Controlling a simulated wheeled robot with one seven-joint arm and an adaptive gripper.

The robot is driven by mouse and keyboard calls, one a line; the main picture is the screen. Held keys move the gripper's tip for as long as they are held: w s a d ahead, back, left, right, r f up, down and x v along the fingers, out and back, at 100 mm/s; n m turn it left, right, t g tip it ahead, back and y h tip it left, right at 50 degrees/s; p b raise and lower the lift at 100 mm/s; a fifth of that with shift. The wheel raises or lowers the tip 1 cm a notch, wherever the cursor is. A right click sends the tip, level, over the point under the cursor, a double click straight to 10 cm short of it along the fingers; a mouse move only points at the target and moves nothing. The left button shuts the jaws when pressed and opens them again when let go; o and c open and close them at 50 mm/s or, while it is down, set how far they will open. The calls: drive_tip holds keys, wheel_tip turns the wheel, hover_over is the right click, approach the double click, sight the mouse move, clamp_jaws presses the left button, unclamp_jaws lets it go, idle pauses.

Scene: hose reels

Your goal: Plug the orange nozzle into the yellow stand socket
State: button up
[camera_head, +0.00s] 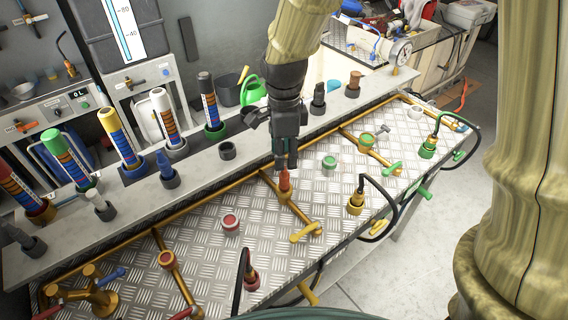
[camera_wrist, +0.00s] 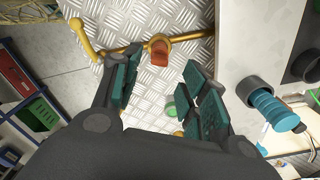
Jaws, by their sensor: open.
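The orange nozzle (camera_head: 284,182) stands upright in a brass pipe fitting on the diamond-plate bench; it also shows in the wrist view (camera_wrist: 159,55). My gripper (camera_head: 286,163) is directly above it, pointing down. In the wrist view my gripper (camera_wrist: 161,72) is open, with the nozzle beyond and roughly between the fingertips. I see no grip on it. A yellow fitting (camera_head: 355,204) with a black hose is on the bench to the right. A yellow-topped cylinder (camera_head: 117,135) stands at the back ledge. I cannot tell which yellow part is the stand socket.
An empty dark cup (camera_head: 227,151) sits on the grey ledge (camera_head: 200,168), among several cups holding nozzles. A red cap (camera_head: 231,224), a green cap (camera_head: 329,163) and brass pipes with handles are on the bench. Bare plate lies between them.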

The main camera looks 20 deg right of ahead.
drive_tip(key=shift+r, duration=1.75)
